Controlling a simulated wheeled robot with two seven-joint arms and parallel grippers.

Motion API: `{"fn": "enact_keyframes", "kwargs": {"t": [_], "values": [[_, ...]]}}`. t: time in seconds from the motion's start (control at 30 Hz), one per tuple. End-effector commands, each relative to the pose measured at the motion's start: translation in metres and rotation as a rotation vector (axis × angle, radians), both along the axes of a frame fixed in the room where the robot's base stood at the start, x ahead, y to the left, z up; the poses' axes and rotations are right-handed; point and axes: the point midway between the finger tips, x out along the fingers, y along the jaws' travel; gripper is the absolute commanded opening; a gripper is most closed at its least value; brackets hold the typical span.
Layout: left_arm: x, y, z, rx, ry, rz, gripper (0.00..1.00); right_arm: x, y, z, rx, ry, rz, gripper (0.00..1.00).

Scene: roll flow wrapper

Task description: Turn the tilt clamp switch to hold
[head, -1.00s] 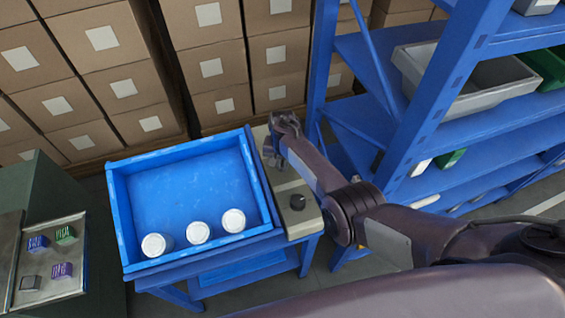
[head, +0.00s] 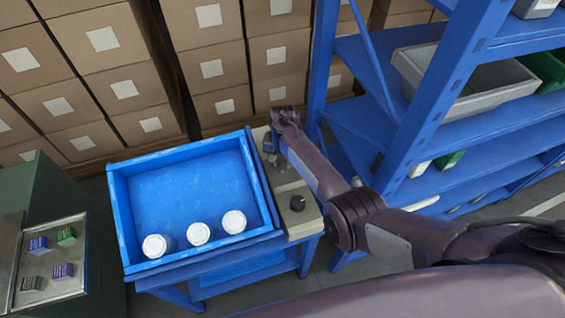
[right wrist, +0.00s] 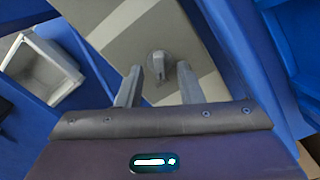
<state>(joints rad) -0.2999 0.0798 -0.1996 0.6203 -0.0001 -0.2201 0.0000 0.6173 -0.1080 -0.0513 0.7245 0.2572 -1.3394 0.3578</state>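A grey rotary switch with a raised handle bar (right wrist: 158,66) sits on a beige panel (right wrist: 110,30) in the right wrist view. My right gripper (right wrist: 159,72) is open, with one finger on each side of the switch in that view. I cannot tell whether the fingers touch it. In the head view my right gripper (head: 271,150) is over the far part of the beige panel (head: 285,182), and the switch under it is hidden. My left gripper is not in view.
A blue tray (head: 117,215) with three white round containers (head: 199,233) lies left of the panel. A blue shelf rack (head: 418,110) stands close on the right. Cardboard boxes (head: 215,72) are stacked behind. A metal plate with small blocks (head: 50,262) is at far left.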

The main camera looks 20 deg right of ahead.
Motion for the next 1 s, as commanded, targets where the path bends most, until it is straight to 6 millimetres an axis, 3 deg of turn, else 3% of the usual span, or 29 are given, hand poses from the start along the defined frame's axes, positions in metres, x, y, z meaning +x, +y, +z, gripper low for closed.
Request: {"fn": "enact_keyframes", "kwargs": {"t": [0.2,0.4,1.0], "values": [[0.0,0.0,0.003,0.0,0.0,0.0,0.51,0.0,-0.001,0.035,-0.001,-0.002,0.0,0.34],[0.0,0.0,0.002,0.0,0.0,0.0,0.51,0.0,0.0,0.053,0.0,0.0,0.0,0.34],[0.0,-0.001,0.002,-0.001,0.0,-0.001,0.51,-0.002,-0.001,0.054,0.0,-0.001,0.003,0.34]]}}
